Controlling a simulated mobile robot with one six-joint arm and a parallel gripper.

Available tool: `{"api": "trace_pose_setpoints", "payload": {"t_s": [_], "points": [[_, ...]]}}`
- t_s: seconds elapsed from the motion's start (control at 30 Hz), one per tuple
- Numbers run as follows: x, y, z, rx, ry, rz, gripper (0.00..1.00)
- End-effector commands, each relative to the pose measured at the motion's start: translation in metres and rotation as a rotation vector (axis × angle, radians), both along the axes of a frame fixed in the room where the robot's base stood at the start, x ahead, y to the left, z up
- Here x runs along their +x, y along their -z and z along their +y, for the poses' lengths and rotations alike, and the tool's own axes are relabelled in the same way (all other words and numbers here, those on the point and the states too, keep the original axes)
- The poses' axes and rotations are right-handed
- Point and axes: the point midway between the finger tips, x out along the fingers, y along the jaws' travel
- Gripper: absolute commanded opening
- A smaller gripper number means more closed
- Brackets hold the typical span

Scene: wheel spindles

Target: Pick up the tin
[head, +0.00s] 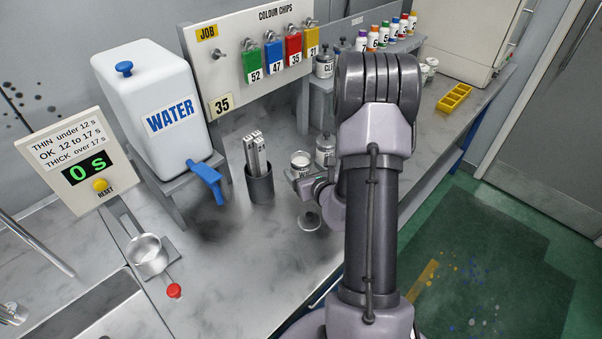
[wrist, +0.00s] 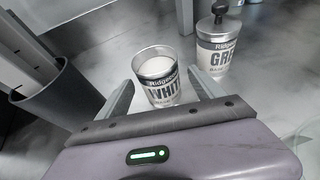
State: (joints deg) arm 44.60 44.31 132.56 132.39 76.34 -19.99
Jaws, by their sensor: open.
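An open tin labelled WHITE (wrist: 163,88), full of pale paint, stands upright on the bench in the wrist view. In the head view the white tin (head: 301,160) shows just beyond my gripper, its lower part partly hidden. My gripper (wrist: 161,76) is open, with one finger on each side of the white tin. I cannot tell whether either finger touches it. In the head view the grey tin (head: 325,148) is partly hidden by my arm.
A dark cup (head: 260,185) holding metal sticks stands left of the white tin; the cup (wrist: 52,92) is also left of my gripper. A water tank (head: 150,100) with a blue tap is farther left. A chip board (head: 250,70) stands behind.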

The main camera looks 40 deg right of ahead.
Motion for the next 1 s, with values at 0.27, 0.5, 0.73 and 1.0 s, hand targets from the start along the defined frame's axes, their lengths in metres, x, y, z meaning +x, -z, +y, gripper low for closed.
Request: {"api": "trace_pose_setpoints", "payload": {"t_s": [0.27, 0.5, 0.73, 1.0], "points": [[0.022, 0.011, -0.007, 0.001, 0.0, 0.0, 0.77], [0.021, 0.011, -0.007, 0.0, 0.0, 0.001, 0.5], [0.021, 0.011, -0.007, 0.0, 0.0, 0.001, 0.05], [0.021, 0.005, -0.007, 0.0, 0.0, -0.001, 0.01]]}}
